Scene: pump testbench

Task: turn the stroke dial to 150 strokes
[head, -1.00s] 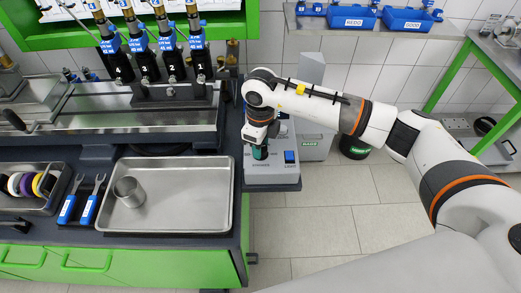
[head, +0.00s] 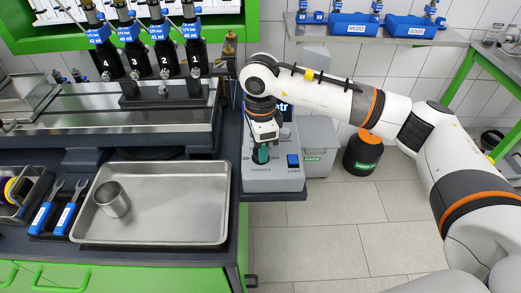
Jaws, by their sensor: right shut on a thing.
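The grey control box (head: 275,184) stands at the right end of the bench, with a stroke label on its top and a blue light switch (head: 293,161) at its right. My right gripper (head: 261,156) points down onto the box, left of the switch. Its green-tipped fingers are shut on the stroke dial, which they almost wholly hide. The dial's pointer and setting cannot be read. My left gripper is not in view.
A metal tray (head: 160,232) with a steel cup (head: 112,199) lies left of the box. Several black injectors (head: 165,60) stand in a rack behind. Blue bins (head: 353,25) sit on a shelf at the back. The floor right of the bench is mostly clear.

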